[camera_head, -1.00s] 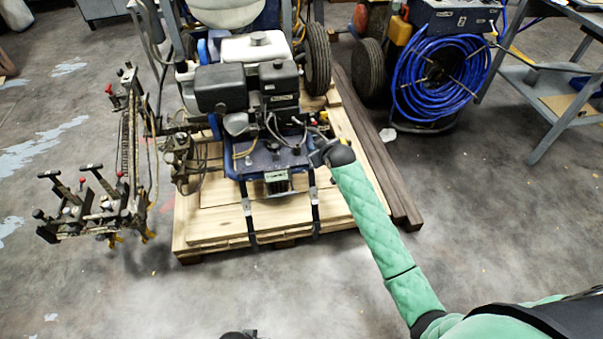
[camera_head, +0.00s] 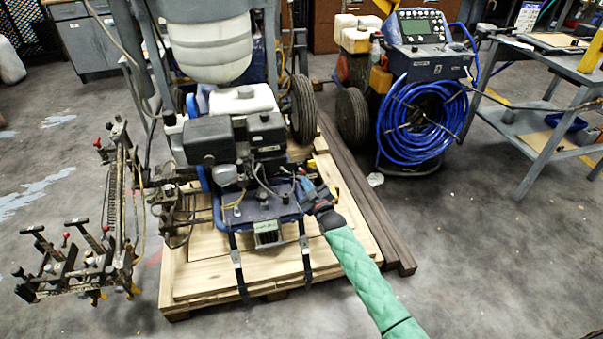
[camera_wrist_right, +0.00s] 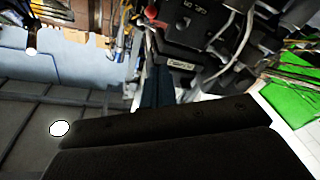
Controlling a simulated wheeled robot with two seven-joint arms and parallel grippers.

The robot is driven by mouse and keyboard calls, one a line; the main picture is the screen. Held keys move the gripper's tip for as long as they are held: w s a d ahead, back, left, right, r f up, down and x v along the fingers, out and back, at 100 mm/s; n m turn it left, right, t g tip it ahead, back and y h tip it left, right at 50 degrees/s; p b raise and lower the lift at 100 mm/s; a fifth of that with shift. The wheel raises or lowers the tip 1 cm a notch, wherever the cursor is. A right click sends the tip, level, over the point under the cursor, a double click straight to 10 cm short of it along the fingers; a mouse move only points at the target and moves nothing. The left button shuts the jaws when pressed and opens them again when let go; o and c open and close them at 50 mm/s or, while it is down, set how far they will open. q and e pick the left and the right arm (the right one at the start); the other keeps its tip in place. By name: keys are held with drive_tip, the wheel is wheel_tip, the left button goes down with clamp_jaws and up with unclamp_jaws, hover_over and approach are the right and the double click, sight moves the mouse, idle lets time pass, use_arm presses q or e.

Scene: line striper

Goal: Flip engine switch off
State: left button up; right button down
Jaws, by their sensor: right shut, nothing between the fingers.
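The line striper's engine (camera_head: 235,140), with dark housings and a white tank, stands on a wooden pallet (camera_head: 190,290) in the head view. I cannot make out the engine switch itself. My right gripper (camera_head: 304,183) is shut and empty, at the right side of the engine by the blue frame. Whether it touches anything I cannot tell. The right wrist view shows the dark engine housing (camera_wrist_right: 185,60) with a labelled plate and cables close ahead. A dark part of mine fills the lower part of that view. My left gripper is not in view.
Dark beams (camera_head: 365,200) lie along the pallet's right side. A machine with a coiled blue hose (camera_head: 420,120) stands at the back right, beside a grey workbench (camera_head: 530,125). The lever assembly (camera_head: 75,255) juts out at left. The floor at right front is clear.

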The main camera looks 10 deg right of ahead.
idle(0.3)
drive_tip(key=w+f+b, duration=0.1)
drive_tip(key=w+f, duration=0.1)
drive_tip(key=w, duration=0.7)
drive_tip(key=shift+d+f, duration=0.2)
drive_tip(key=shift+f, duration=0.05)
idle(0.6)
drive_tip(key=shift+f+b, duration=0.15)
drive_tip(key=shift+b, duration=0.2)
drive_tip(key=shift+b, duration=0.3)
drive_tip(key=shift+t, duration=0.3)
